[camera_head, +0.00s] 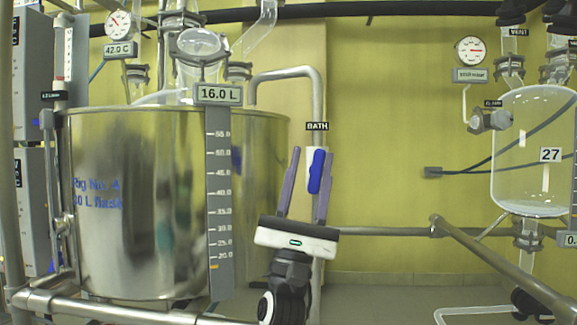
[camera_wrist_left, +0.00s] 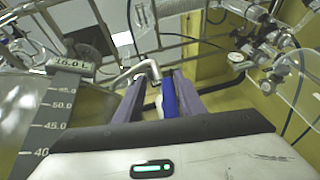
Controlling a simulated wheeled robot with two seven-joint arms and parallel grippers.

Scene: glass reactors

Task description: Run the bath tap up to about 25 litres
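The bath tap's blue handle (camera_head: 315,172) stands roughly upright under the BATH label (camera_head: 317,126), on a white body on a vertical pipe. My left gripper (camera_head: 312,153) is open, its two purple fingers pointing up on either side of the handle. In the left wrist view the blue handle (camera_wrist_left: 169,98) lies between the spread fingers, nearer the right one; whether it touches that finger I cannot tell. The steel bath (camera_head: 140,200) stands left of the tap. Its readout (camera_head: 219,94) shows 16.0 L above a grey litre scale (camera_head: 220,200). My right gripper is not in view.
A curved spout pipe (camera_head: 285,73) runs from the tap pipe over the bath rim. Metal frame bars (camera_head: 380,231) cross behind and to the right. A glass vessel (camera_head: 535,180) marked 27 hangs at the right. The wall space between is mostly clear.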

